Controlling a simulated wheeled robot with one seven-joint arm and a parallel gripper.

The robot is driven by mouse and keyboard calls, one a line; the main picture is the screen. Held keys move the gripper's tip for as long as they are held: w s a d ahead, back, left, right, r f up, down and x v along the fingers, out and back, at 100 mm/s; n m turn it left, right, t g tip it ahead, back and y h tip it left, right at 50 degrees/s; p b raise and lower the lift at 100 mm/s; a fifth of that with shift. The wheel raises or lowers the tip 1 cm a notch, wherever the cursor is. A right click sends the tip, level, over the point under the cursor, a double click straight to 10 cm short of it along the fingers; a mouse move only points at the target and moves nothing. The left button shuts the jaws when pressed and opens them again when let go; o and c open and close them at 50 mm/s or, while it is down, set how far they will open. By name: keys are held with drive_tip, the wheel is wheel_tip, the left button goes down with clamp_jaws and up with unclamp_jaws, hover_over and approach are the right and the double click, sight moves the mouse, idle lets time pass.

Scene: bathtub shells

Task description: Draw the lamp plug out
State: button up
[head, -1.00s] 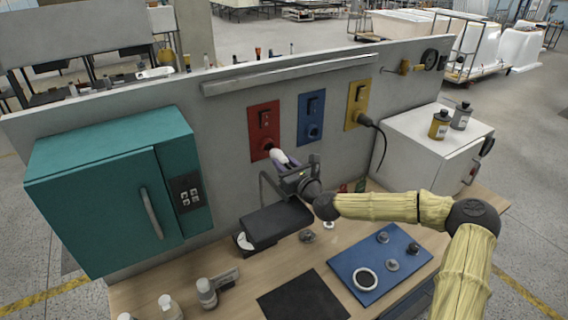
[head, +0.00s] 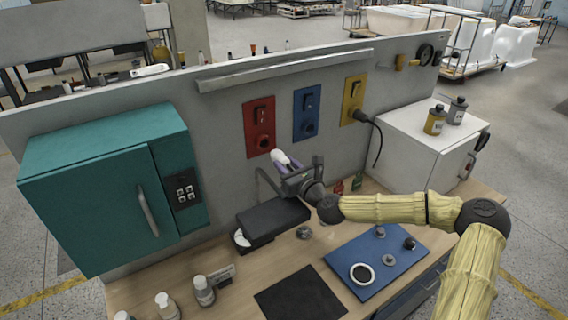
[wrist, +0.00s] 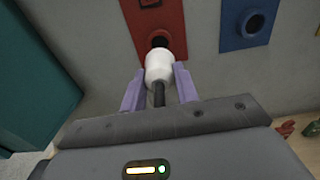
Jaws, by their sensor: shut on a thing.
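My gripper (head: 291,166) is shut on a white plug (wrist: 159,66), with one purple finger on each side of it in the wrist view. A dark cord (wrist: 159,95) runs back from the plug between the fingers. The red panel (head: 259,122) on the grey wall has a switch above a round socket (head: 265,142). The plug (head: 280,157) is in front of and slightly below this socket. The socket's dark opening (wrist: 160,41) shows just beyond the plug, which looks drawn out; any pins are hidden.
A blue panel (head: 307,110) has an empty socket. A yellow panel (head: 352,97) holds a black plug (head: 361,116) with a hanging cable. A teal cabinet (head: 95,190) stands left, a white cabinet (head: 410,150) right. A black box (head: 273,220) is below my gripper.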

drive_tip(key=shift+v, duration=1.05)
